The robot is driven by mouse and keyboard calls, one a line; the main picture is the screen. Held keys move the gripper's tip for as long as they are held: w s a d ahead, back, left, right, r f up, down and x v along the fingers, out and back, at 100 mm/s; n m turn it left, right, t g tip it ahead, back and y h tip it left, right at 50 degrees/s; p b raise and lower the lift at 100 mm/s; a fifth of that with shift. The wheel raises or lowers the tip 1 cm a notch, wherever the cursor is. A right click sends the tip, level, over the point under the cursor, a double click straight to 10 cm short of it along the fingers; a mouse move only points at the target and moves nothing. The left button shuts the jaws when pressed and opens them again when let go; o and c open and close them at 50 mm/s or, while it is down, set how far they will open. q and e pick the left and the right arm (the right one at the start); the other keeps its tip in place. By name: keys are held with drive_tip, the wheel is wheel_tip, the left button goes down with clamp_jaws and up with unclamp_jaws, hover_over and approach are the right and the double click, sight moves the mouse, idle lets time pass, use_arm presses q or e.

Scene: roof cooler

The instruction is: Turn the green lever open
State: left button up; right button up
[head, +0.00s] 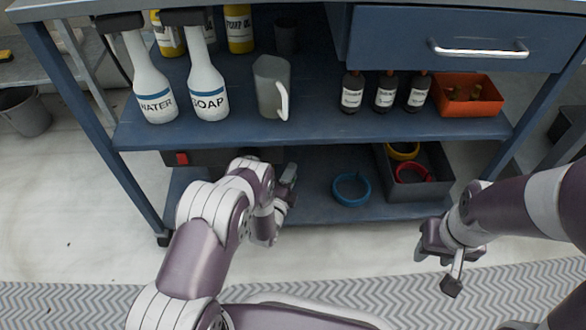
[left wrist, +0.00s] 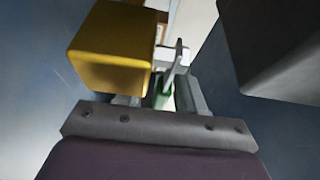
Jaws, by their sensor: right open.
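The green lever (left wrist: 163,101) shows only as a small green piece between the grey parts of my left gripper in the left wrist view; most of it is hidden. My left gripper (head: 287,180) is at the front of the lower shelf, below the grey jug. It also shows in the left wrist view (left wrist: 170,85), where I cannot tell whether its fingers press on the green piece. A yellow block (left wrist: 110,50) is close to it on the left and a dark box (left wrist: 280,45) on the right. My right gripper (head: 435,268) is open and empty, in front of the cart at the right.
The blue cart's middle shelf (head: 320,125) holds white bottles (head: 150,85), a grey jug (head: 270,88), dark bottles (head: 385,92) and an orange bin (head: 467,95). Below are a blue ring (head: 351,189) and a grey crate (head: 430,192) with rings. The floor in front is clear.

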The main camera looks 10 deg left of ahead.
sight(293, 182)
use_arm(q)
clamp_jaws()
drive_tip(key=shift+s+h, duration=0.1)
drive_tip(key=shift+h, duration=0.3)
drive_tip(key=shift+s+d+m+g+h+p, duration=0.1)
drive_tip(key=shift+s+m+g+h+p, duration=0.15)
drive_tip(key=shift+m+h, duration=0.55)
drive_tip(key=shift+s+d+m+g+h+p, duration=0.1)
drive_tip(key=shift+s+m+g+h, duration=0.15)
drive_tip(key=shift+m+h, duration=0.55)
drive_tip(key=shift+s+d+m+g+h, duration=0.1)
drive_tip(key=shift+s+m+g+h, duration=0.3)
drive_tip(key=shift+h, duration=0.4)
drive_tip(key=shift+s+d+m+g+h, duration=0.15)
drive_tip(key=shift+m+g+h, duration=0.35)
drive_tip(key=shift+h, duration=0.3)
drive_tip(key=shift+s+m+g+h, duration=0.3)
drive_tip(key=shift+m+h, duration=0.2)
drive_tip(key=shift+h, duration=0.3)
unclamp_jaws()
